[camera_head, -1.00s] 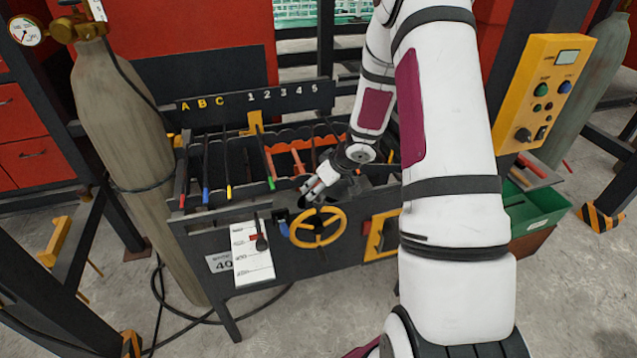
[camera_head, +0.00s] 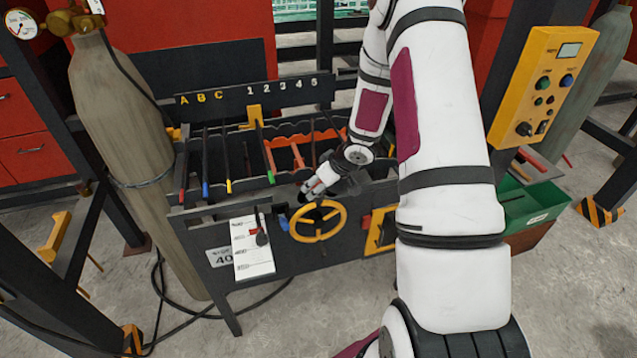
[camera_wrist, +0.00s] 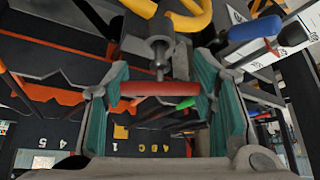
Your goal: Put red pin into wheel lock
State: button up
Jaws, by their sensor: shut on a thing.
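My gripper (camera_head: 309,194) is just above the yellow handwheel (camera_head: 318,222) at the front of the rack. In the wrist view my gripper (camera_wrist: 162,92) has its teal pads shut on the two ends of a red bar, the handle of the red pin (camera_wrist: 158,89). A thin grey stem runs from the bar's middle towards a grey block, the wheel lock (camera_wrist: 149,46), beside the yellow wheel. The stem's end overlaps the block; I cannot tell how deep it sits in it. The pin and lock are too small or hidden in the head view.
The rack (camera_head: 200,229) holds bars with coloured ends behind the wheel. A blue handle (camera_wrist: 255,28) is close to my gripper on the right in the wrist view. A gas cylinder (camera_head: 119,125) stands left, a yellow control box (camera_head: 541,90) and green bin (camera_head: 530,203) right.

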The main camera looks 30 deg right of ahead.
jog(key=shift+f, duration=0.95)
jog(key=o, duration=1.3)
jog(key=shift+r, duration=0.1)
jog(key=v, duration=1.1)
jog(key=shift+s+r, duration=0.25)
jog(key=shift+r, duration=0.1)
